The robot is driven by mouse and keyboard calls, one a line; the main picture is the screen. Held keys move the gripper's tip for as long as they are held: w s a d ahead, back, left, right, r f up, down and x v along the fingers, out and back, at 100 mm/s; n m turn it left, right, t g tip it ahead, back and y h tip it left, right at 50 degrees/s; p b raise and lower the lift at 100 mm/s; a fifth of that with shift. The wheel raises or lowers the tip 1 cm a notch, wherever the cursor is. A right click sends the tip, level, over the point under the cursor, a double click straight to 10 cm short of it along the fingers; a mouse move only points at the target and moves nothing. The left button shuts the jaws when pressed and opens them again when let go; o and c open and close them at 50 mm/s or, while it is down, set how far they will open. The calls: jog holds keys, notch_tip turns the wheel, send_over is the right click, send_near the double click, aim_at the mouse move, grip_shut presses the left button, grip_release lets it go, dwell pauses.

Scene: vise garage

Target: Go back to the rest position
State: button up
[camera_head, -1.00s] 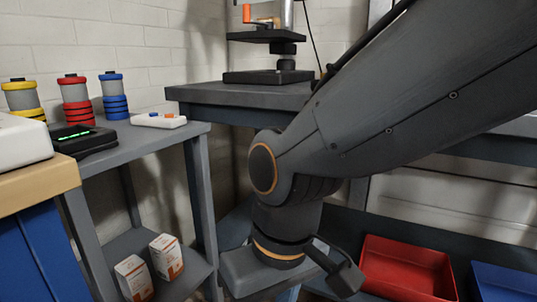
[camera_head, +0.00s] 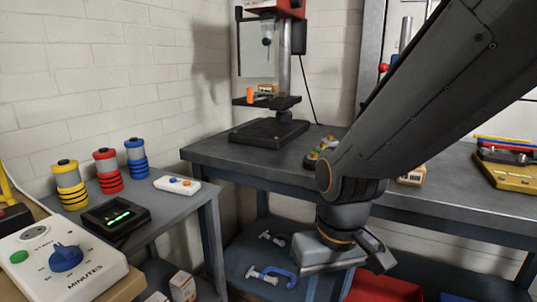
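My arm reaches in from the upper right of the head view and bends down at a dark joint. My gripper (camera_head: 338,258) hangs at its end, in front of the dark workbench (camera_head: 225,155) and over its lower shelf. The wrist hides most of the gripper, and I cannot make out its fingertips or tell whether it is open or shut. I see nothing held in it.
A drill press (camera_head: 285,60) stands on the bench. At left are a side table (camera_head: 205,190) with striped cylinders and a black device (camera_head: 115,215), and a white timer box (camera_head: 60,255). A red bin (camera_head: 385,290) and clamps (camera_head: 270,275) sit below.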

jog(key=s+d+r+m+p, duration=0.2)
jog(key=d+r+p, duration=0.7)
jog(key=r+p, duration=0.3)
jog(key=p, duration=0.2)
jog(key=shift+s+d+m+h+p, duration=0.2)
jog(key=shift+d+m+h+p, duration=0.15)
jog(key=shift+m+h+p, duration=0.05)
dwell(1.0)
